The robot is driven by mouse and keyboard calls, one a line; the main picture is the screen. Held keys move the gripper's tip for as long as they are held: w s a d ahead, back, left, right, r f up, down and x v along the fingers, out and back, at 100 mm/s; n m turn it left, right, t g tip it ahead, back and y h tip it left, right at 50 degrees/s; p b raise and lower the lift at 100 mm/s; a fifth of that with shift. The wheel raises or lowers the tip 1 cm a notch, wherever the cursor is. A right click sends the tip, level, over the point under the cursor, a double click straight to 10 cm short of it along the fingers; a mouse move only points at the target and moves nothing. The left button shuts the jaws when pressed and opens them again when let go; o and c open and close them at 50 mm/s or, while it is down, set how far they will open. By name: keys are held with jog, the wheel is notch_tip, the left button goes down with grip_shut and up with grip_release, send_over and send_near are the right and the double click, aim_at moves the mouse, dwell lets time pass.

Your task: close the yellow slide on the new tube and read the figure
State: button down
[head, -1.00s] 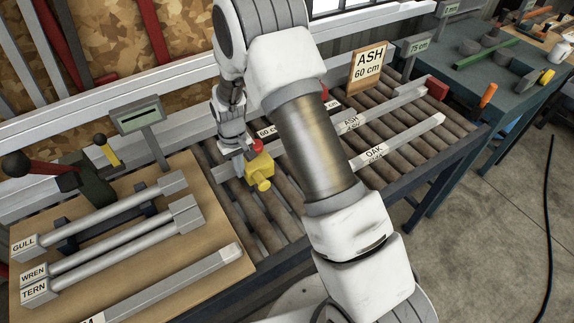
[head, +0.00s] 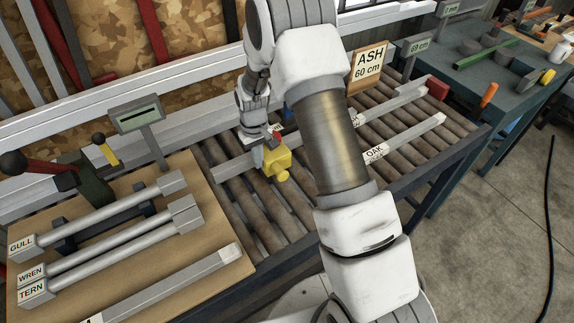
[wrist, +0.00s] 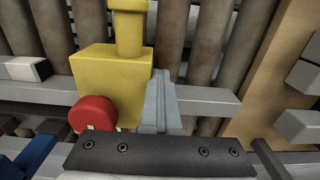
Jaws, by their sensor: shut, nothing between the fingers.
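The yellow slide (head: 277,165) sits on a long grey bar (head: 232,160) over the roller table. It also shows in the wrist view (wrist: 105,75), with a red knob (wrist: 92,113) on its near side. My gripper (head: 257,158) is shut and empty at the slide's left side. In the wrist view my closed fingers (wrist: 162,95) stand right beside the slide, seemingly touching it. The ASH tube (head: 405,102) lies further right, partly hidden by my arm. A red block (head: 437,87) stands at its right end. The right-hand display (head: 416,46) reads about 69 cm.
A sign (head: 368,66) says ASH 60 cm. An OAK tube (head: 410,137) lies in front on the rollers. A wooden board (head: 150,265) at left holds tubes labelled GULL, WREN and TERN. A small display (head: 139,114) stands behind it, apparently blank.

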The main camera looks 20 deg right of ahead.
jog(key=shift+w+d+b, duration=0.15)
jog(key=shift+w+d, duration=0.3)
jog(key=shift+d, duration=1.1)
jog(key=shift+w+d+b, duration=0.2)
jog(key=shift+w+d, duration=0.2)
jog(key=shift+d, duration=1.1)
jog(key=shift+w+d+b, duration=0.15)
jog(key=shift+w+d, duration=0.3)
jog(key=shift+d, duration=1.1)
jog(key=shift+r, duration=0.1)
jog(key=shift+s+a+r+p, duration=0.1)
jog(key=shift+a+r+p, duration=0.25)
jog(key=shift+r+p, duration=0.7)
jog(key=shift+s+a+r+p, duration=0.1)
jog(key=shift+a+r+p, duration=0.3)
jog(key=shift+r, duration=1.15)
jog(key=shift+s+a+r+p, duration=0.1)
jog(key=shift+a+r+p, duration=0.2)
jog(key=shift+r+p, duration=0.75)
jog(key=shift+r+b, duration=0.25)
jog(key=shift+b, duration=0.05)
